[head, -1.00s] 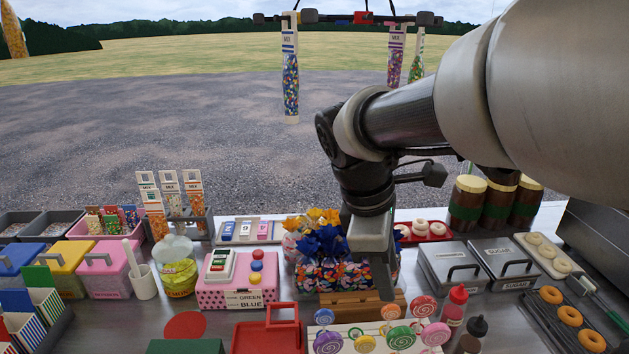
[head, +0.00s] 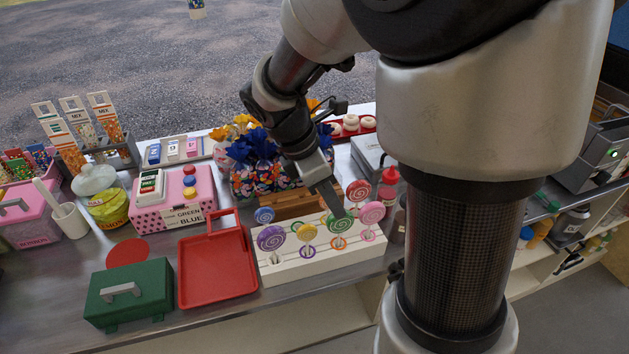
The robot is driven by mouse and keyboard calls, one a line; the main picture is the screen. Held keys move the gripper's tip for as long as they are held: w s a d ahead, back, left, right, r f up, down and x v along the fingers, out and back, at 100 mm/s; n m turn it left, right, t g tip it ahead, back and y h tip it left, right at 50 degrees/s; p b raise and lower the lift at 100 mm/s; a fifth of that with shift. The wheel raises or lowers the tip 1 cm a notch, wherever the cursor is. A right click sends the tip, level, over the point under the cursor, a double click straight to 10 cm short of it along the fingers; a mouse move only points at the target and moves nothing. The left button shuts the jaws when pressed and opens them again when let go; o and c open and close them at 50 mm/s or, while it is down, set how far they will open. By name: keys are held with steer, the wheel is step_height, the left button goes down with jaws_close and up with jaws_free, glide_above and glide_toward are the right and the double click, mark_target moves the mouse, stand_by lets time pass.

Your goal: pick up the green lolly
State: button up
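The green lolly (head: 343,226) has a swirled disc and stands in the white lolly stand (head: 282,267) among several other lollies. My gripper (head: 336,208) points down over the stand. Its tip is at or just above the green lolly's top edge and overlaps it in the picture. I cannot tell whether they touch. The fingers are seen edge-on, so their opening is hidden. The red lolly (head: 358,191) and pink lolly (head: 372,213) stand close on the right. The yellow lolly (head: 307,233) and purple lolly (head: 271,238) are to the left.
A red tray (head: 215,270) and a green box (head: 128,293) stand left of the stand. Behind it are a wooden block (head: 285,205) and wrapped sweets with blue bows (head: 252,165). A red-topped bottle (head: 390,185) stands to the right. The counter's front edge runs close below the stand.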

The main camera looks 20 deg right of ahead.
glide_above(339, 235)
step_height(339, 235, down, 5)
steer(key=shift+w+d+f+b, duration=0.1)
steer(key=shift+w+b, duration=0.05)
steer(key=shift+b, duration=0.3)
steer(key=shift+c, duration=0.2)
jaws_close()
